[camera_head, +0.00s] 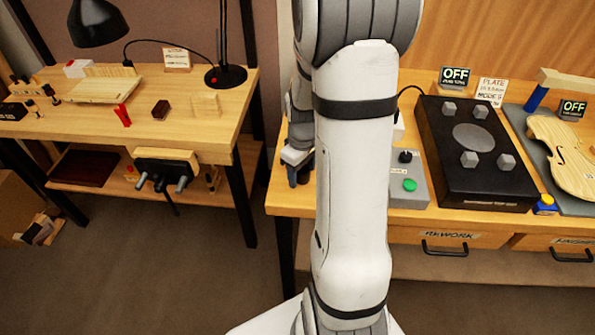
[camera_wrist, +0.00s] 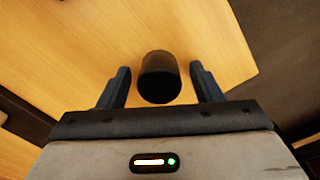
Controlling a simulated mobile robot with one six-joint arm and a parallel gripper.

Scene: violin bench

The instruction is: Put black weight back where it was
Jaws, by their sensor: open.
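The black weight (camera_wrist: 160,80) is a short dark cylinder in the wrist view. It stands on the pale wooden bench top (camera_wrist: 95,35), between the two fingers of my gripper (camera_wrist: 160,70). The fingers are open, with a gap showing on each side of the weight. In the head view my gripper (camera_head: 299,172) is low over the left end of the right bench, partly behind my arm.
A grey box with a green button (camera_head: 410,185) and a black plate with grey blocks (camera_head: 432,115) lie right of my arm. A violin body (camera_head: 562,155) is farther right. The left bench (camera_head: 190,130) holds a lamp and small parts. A floor gap separates the benches.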

